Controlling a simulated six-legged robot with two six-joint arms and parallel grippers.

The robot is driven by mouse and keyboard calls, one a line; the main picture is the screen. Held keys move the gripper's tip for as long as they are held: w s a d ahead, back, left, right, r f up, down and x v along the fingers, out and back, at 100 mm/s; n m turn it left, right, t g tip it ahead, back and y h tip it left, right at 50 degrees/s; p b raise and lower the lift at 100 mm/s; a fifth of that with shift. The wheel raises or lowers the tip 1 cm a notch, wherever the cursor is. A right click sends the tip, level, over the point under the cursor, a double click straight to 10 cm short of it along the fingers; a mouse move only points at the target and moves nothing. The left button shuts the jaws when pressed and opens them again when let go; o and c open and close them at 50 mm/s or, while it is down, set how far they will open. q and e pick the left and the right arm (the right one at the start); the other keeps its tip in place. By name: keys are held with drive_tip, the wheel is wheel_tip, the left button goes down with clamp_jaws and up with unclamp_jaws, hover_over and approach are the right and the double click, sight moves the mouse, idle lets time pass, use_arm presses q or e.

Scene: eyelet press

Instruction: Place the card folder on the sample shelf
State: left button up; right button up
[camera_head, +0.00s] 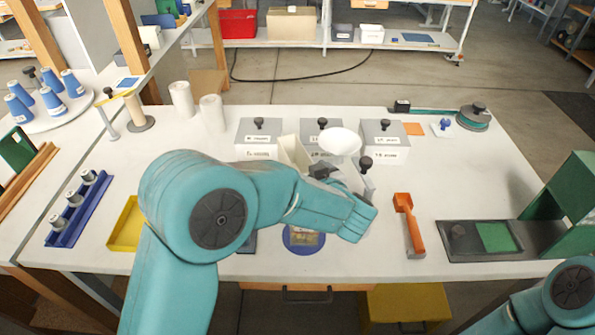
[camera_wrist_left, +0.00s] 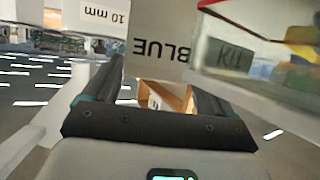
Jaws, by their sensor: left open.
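My left gripper (camera_head: 342,177) is over the middle of the table in the head view, partly hidden by its own wrist. In the left wrist view its two dark fingers (camera_wrist_left: 155,78) stand apart, with nothing clearly held between them. I cannot pick out the card folder with certainty. A cream upright piece (camera_head: 294,152) stands just left of the gripper. A small tan, printed item (camera_head: 304,238) lies on a blue round base below the forearm. I cannot tell which shelf is the sample shelf. My right gripper is out of view.
Grey lidded boxes (camera_head: 385,142) stand behind the gripper, with a white funnel-like bowl (camera_head: 340,142) close by. An orange-handled tool (camera_head: 409,224) lies to the right. A green press (camera_head: 567,205) stands at the right edge. A yellow tray (camera_head: 124,226) lies left of my arm.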

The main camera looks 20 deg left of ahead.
sight(301, 163)
use_arm(q)
drive_tip(key=x, duration=0.5)
drive_tip(key=shift+w+d, duration=0.1)
drive_tip(key=shift+w, duration=0.1)
drive_tip(key=shift+s, duration=0.1)
drive_tip(key=c, duration=1.2)
drive_tip(key=shift+r, duration=0.35)
drive_tip(key=shift+s+d+r, duration=0.15)
drive_tip(key=shift+r, duration=0.05)
drive_tip(key=s, duration=0.2)
drive_tip(key=shift+s+d, duration=0.4)
drive_tip(key=r, duration=0.4)
drive_tip(key=r+p, duration=0.1)
drive_tip(key=r, duration=0.9)
drive_tip(key=shift+s+p, duration=0.35)
